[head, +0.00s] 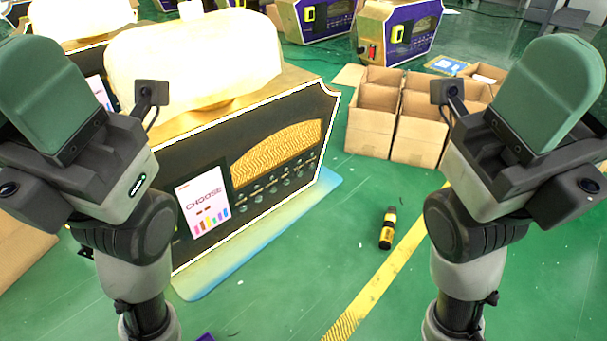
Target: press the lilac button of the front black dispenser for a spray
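The front black dispenser (165,155) stands at left centre, with a pale trim edge and a large cream top. Its front carries a white screen (203,203) reading "CHOOSE" above a row of small coloured bars, some purplish. A gold wavy panel (278,148) sits to the right, with small round dark knobs (272,190) below it. I cannot tell which mark is the lilac button. My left gripper (45,95) is raised at the left, in front of the dispenser's left part. My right gripper (548,95) is raised at the right, away from it. Neither gripper's finger gap is visible.
Open cardboard boxes (372,133) stand right of the dispenser. A small black and yellow bottle (388,229) is on the green floor near a yellow line (375,287). More purple-fronted dispensers (405,38) stand behind. The floor at front centre is mostly free.

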